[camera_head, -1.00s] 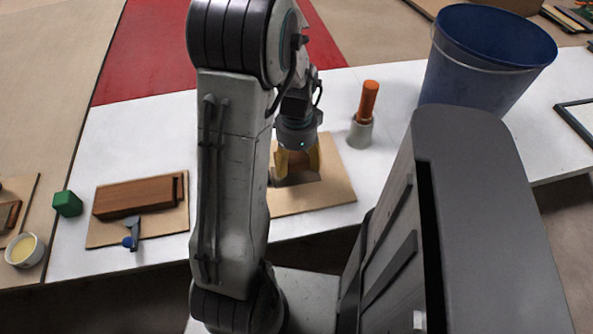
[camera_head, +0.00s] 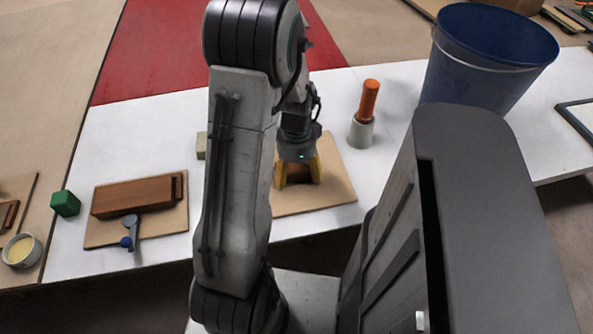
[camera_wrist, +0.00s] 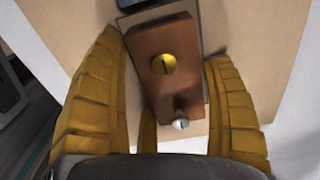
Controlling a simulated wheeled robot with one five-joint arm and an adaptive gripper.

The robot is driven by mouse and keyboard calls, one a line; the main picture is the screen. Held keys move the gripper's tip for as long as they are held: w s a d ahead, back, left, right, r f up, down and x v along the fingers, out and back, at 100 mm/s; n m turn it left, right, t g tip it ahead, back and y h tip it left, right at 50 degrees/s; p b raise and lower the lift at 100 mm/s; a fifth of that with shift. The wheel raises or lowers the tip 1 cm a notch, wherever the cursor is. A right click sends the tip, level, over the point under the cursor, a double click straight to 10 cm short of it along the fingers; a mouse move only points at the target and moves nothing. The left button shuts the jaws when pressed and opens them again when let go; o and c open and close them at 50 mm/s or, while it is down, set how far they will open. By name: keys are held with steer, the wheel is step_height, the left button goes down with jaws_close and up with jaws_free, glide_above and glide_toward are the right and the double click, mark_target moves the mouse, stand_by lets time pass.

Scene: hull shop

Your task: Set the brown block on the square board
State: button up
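The brown block (camera_head: 298,172) is between the yellow fingers of my gripper (camera_head: 298,175). In the wrist view the brown block (camera_wrist: 168,65) has a brass disc on its top and a small silver knob near its near end. The fingertips of my gripper (camera_wrist: 166,62) reach both long sides of the block and appear to touch it. The square board (camera_head: 338,185) is pale wood and lies under my gripper. It also shows in the wrist view (camera_wrist: 255,40). A grey-edged patch shows beneath the block. I cannot tell whether the block's underside touches the board.
An orange-handled tool (camera_head: 369,98) stands in a grey cup (camera_head: 361,133) behind right. A blue bucket (camera_head: 480,75) is farther right. At left are a brown wooden piece (camera_head: 130,196) on another board (camera_head: 100,235), a blue-ended tool (camera_head: 129,237) and a green block (camera_head: 65,203).

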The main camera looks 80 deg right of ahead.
mark_target(295, 169)
steer(key=o, duration=0.3)
steer(key=shift+r, duration=0.1)
step_height(295, 169, up, 12)
steer(key=shift+r+p, duration=0.1)
steer(key=shift+p, duration=1.05)
steer(key=shift+w, duration=0.15)
